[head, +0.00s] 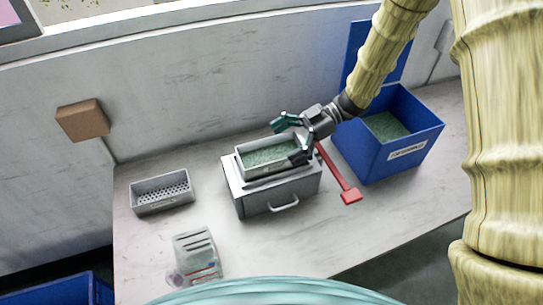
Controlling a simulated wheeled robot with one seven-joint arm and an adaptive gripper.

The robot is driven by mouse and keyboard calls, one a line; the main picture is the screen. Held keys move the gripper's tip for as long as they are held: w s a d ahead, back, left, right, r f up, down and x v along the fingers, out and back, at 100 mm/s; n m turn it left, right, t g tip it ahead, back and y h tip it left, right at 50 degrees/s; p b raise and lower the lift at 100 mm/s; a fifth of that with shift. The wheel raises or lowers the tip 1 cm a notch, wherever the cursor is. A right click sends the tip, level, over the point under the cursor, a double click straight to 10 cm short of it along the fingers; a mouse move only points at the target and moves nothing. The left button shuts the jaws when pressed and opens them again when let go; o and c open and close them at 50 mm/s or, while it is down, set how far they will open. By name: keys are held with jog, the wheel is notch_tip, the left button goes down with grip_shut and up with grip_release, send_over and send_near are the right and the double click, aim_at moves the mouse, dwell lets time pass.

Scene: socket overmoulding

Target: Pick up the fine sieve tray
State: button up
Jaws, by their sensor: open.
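A grey rectangular tray (242,163) filled with green granules sits on top of a grey box with a front handle. My gripper (292,139) is open at the right end of this tray, one fingertip towards its back edge and one by its front right corner. I cannot tell whether the fingers touch it. A second grey tray (161,206) with a perforated bottom stands empty on the table to the left. Its front label is too small to read, so I cannot tell which tray is the fine sieve.
The grey box (258,203) stands mid-table. A red bar (341,180) lies to its right, before a labelled blue bin (372,158) holding green granules. A grey slotted object (197,254) lies at the front left. The front middle of the table is clear.

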jog(key=shift+x, duration=0.95)
jog(key=shift+s, duration=0.1)
jog(key=c, duration=1.2)
jog(key=shift+f, duration=0.1)
jog(key=shift+c, duration=0.2)
